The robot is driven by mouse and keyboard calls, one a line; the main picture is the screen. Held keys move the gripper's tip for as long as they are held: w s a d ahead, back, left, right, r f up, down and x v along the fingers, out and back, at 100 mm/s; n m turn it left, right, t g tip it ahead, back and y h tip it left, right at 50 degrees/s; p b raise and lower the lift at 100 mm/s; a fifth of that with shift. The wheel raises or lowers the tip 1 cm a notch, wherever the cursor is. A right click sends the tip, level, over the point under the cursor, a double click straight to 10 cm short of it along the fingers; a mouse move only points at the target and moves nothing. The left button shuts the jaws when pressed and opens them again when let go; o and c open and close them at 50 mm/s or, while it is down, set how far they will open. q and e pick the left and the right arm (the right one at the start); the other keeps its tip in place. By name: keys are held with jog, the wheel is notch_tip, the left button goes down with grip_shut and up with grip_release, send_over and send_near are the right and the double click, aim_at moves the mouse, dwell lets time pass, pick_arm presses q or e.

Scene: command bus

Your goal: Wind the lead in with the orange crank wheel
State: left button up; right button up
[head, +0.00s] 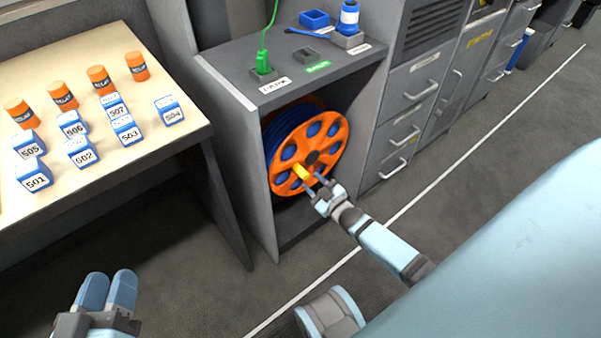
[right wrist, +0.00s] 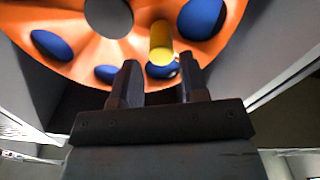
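The orange crank wheel (head: 327,137) is upright in the open bay of a grey cabinet, with a blue drum (head: 272,120) behind it. Its yellow handle (head: 302,172) sticks out at the lower left of the wheel. My right gripper (head: 319,187) is just in front of the handle. In the right wrist view my right gripper (right wrist: 159,82) is open, and the yellow handle (right wrist: 161,40) shows beyond the gap between its fingers. A green lead (head: 265,35) rises from a green plug (head: 263,65) on the cabinet top. My left gripper (head: 107,288) is low at the left, away from everything.
The cabinet (head: 222,66) walls enclose the wheel closely at its sides. A blue tray (head: 314,18) and a blue connector (head: 348,18) stand on top. A table (head: 150,88) at the left holds orange cylinders and numbered blue blocks. Grey drawers (head: 415,78) stand at the right.

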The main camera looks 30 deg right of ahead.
aim_at(307, 177)
jog(key=w, duration=0.1)
jog(key=w+b, duration=0.1)
jog(key=w, duration=0.2)
jog(key=shift+w+a+f, duration=0.1)
jog(key=shift+w+a, duration=0.15)
jog(key=shift+w, duration=0.1)
pick_arm(q)
jog(key=shift+f+m+g+b, duration=0.4)
jog(key=shift+f+g, duration=0.1)
jog(key=shift+f, duration=0.7)
pick_arm(e)
jog(key=shift+w, duration=0.7)
jog(key=shift+c, duration=0.5)
grip_shut()
